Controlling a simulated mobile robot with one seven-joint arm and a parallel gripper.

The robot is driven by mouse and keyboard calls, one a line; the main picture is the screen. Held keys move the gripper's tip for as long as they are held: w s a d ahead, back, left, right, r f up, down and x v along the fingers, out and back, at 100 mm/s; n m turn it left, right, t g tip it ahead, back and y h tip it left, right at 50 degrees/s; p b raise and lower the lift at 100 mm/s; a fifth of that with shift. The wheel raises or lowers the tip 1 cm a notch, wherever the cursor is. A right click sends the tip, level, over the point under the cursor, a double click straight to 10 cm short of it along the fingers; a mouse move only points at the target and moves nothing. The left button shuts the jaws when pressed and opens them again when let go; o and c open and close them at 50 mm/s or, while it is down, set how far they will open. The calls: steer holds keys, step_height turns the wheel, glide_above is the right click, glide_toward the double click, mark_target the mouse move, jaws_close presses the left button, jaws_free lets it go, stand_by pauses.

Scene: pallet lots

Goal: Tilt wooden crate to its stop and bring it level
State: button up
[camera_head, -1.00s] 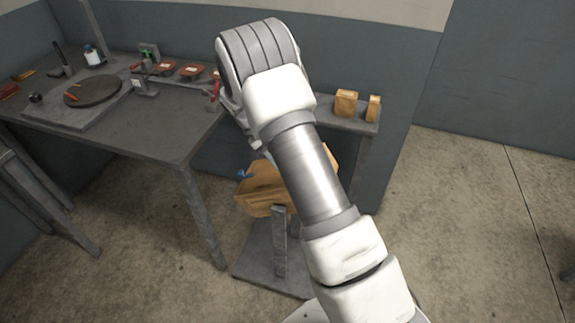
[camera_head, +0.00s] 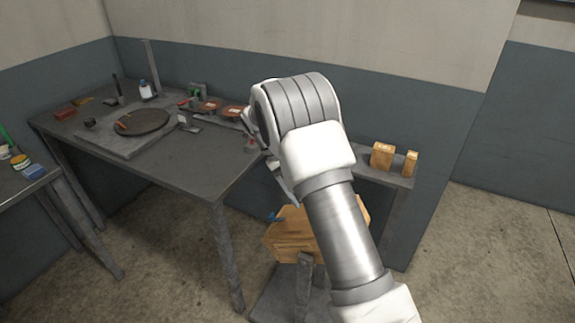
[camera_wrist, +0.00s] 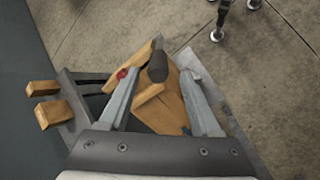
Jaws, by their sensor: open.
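The wooden crate (camera_head: 290,238) sits low on a grey stand (camera_head: 303,280) beside the workbench, partly hidden behind my arm in the head view. In the wrist view the crate (camera_wrist: 160,112) shows between and beyond my fingers, with a dark rounded handle (camera_wrist: 158,66) standing at its upper part. My gripper (camera_wrist: 163,108) is open, its two fingers spread to either side of the crate in the picture. No contact with crate or handle can be made out. A small blue part (camera_head: 274,217) shows at the crate's left side.
A grey workbench (camera_head: 180,165) with a round dark plate (camera_head: 142,121) and several small tools stands at the left. Two wooden blocks (camera_head: 383,155) rest on a narrow shelf right of my arm. Another table (camera_head: 28,183) is at the far left. Floor is open at the right.

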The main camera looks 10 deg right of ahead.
steer(key=v, duration=0.9)
steer(key=shift+a+r+p, duration=0.2)
steer(key=shift+p, duration=0.2)
steer(key=shift+r, duration=0.1)
stand_by(1.8)
